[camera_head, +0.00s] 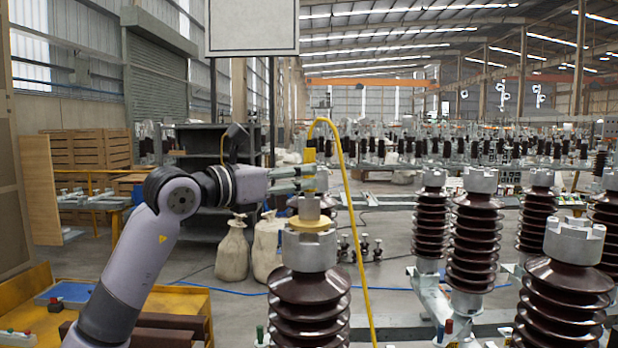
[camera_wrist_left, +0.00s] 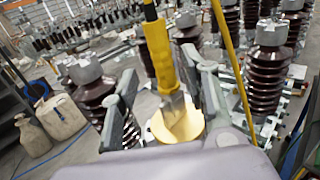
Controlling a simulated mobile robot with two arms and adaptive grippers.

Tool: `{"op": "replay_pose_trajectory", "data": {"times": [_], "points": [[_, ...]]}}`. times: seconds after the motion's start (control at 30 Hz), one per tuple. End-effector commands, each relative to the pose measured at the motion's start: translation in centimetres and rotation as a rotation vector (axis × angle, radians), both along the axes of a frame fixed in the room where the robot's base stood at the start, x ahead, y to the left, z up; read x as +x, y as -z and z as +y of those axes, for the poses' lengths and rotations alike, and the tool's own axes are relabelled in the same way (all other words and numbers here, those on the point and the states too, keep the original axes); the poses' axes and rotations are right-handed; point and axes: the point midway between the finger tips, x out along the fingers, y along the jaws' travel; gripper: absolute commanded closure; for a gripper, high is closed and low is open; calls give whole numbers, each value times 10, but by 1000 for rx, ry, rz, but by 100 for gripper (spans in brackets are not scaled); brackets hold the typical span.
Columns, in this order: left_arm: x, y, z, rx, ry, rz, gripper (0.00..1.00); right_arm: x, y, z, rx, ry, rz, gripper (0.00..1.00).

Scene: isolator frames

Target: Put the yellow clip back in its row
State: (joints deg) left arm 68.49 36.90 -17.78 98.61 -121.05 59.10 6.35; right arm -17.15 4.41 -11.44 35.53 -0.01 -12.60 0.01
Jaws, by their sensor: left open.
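The yellow clip (camera_head: 310,161) stands upright above the metal cap of the front brown ribbed isolator, with a yellow cable looping from its top. It also shows in the left wrist view (camera_wrist_left: 159,50), with a metal lower part going down to a pale yellow disc (camera_wrist_left: 182,126). My left gripper (camera_head: 308,178) reaches in from the left at the clip's height. In the wrist view its open fingers (camera_wrist_left: 165,62) stand on either side of the clip. I cannot tell whether either finger touches it. No row of yellow clips can be made out. My right gripper is not in view.
The front isolator (camera_head: 309,307) stands below the clip. More brown isolators (camera_head: 472,240) stand close on the right. The yellow cable (camera_head: 356,220) hangs down just right of the clip. White sacks (camera_head: 232,251) and a dark shelf (camera_head: 205,145) stand behind my arm.

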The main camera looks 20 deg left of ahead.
Motion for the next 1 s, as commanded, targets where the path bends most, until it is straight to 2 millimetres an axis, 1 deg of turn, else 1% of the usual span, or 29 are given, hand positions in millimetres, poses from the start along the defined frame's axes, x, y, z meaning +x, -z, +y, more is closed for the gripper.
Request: {"op": "replay_pose_trajectory", "data": {"times": [0.03,0.1,0.2,0.3,0.53,1.0], "points": [[7,-5,-7,-2,4,5,58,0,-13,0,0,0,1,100],[15,-5,-14,-2,4,5,58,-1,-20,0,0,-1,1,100],[27,-3,-19,-1,2,4,58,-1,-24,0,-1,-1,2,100],[31,-1,-21,-1,2,2,58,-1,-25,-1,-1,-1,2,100],[32,0,-21,0,1,1,59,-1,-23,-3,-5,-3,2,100],[32,0,-21,0,1,1,90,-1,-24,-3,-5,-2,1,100]]}}
